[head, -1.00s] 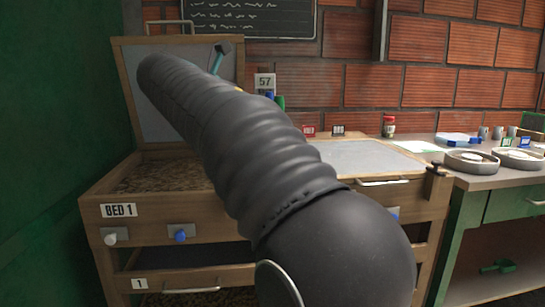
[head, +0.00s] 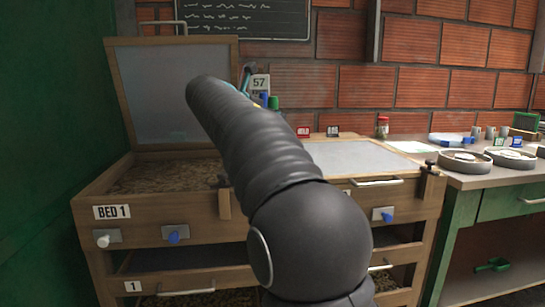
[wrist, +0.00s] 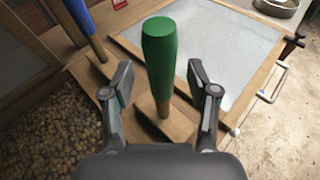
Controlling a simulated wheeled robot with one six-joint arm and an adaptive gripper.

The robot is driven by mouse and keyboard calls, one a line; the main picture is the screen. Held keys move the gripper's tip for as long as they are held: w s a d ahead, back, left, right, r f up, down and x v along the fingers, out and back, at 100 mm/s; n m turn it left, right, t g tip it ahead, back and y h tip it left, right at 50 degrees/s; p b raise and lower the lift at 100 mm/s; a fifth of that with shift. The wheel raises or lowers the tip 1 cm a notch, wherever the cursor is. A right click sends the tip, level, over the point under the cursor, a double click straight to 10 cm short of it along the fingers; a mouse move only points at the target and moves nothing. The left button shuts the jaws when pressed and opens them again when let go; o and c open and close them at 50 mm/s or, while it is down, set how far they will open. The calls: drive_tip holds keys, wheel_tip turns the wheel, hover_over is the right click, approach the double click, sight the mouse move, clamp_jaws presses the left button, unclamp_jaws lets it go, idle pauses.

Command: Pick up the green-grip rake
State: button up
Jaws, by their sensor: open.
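The green-grip rake (wrist: 160,62) stands upright in the wrist view, its thick green grip between and just beyond my open fingers. Its lower shaft goes down to a wooden ledge. In the head view its green top (head: 274,103) shows behind my arm. My gripper (wrist: 161,88) is open, one finger on each side of the rake, and I see no clear contact. In the head view my arm hides most of the gripper. A blue-grip tool (wrist: 76,18) stands to the left of the rake.
The left bed (head: 150,177) is open, its lid raised, with brown beans inside. A closed pale lid (head: 365,157) covers the right bed. A bench with round trays (head: 466,161) is at the right. A brick wall stands close behind.

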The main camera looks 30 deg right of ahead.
drive_tip(key=shift+x, duration=0.8)
clamp_jaws()
drive_tip(key=shift+r, duration=0.1)
